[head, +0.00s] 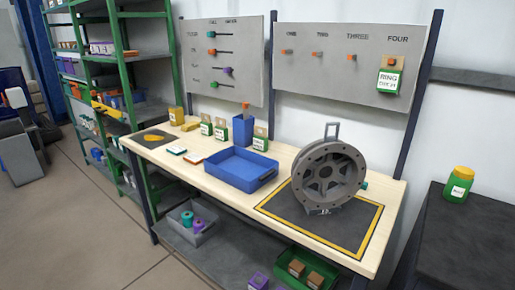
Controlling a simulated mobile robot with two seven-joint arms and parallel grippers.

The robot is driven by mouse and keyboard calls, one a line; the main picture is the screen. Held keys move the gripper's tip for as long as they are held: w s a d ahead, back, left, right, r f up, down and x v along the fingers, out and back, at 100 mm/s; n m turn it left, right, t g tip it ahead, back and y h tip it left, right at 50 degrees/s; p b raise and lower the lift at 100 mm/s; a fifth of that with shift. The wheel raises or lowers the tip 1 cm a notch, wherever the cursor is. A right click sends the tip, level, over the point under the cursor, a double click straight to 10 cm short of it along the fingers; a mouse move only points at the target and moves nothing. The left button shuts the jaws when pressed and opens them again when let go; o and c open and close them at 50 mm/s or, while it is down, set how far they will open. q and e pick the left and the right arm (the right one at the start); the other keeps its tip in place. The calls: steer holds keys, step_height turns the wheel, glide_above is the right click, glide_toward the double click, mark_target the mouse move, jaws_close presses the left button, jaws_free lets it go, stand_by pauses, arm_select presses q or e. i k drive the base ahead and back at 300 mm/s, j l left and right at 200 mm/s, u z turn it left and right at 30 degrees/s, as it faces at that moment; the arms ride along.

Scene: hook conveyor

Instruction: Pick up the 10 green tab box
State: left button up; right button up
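Small green-and-white boxes with tan tabs stand upright on the workbench (225,185): a left one (206,129), one beside it (220,133) and one right of the blue cup (260,144). Their labels are too small to read, so I cannot tell which is the 10 box. A larger green-and-white box (389,84) marked RING hangs from the hook under FOUR on the right panel. Neither of my grippers is in view.
A blue tray (240,182) lies in front of the boxes. A grey flanged wheel (328,172) stands on a yellow-edged dark mat at right. A blue cup (243,133) stands between boxes. A dark cabinet (462,235) holds a yellow-lidded green jar (458,186). Green shelving stands left.

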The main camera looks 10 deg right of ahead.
mark_target(221, 133)
steer(key=z, duration=0.65)
steer(key=i+j+z, duration=0.15)
steer(key=j+z, duration=0.25)
steer(key=i+j+z, duration=0.1)
steer(key=z, duration=0.3)
steer(key=j+z, duration=0.95)
steer(key=j, duration=0.3)
steer(key=k+j+z, duration=0.1)
steer(key=j, duration=0.3)
steer(key=k+j+z, duration=0.1)
steer(key=j, duration=0.3)
steer(key=k+j+z, duration=0.15)
steer(key=j, duration=0.2)
steer(key=k+j+z, duration=0.1)
steer(key=j, duration=0.3)
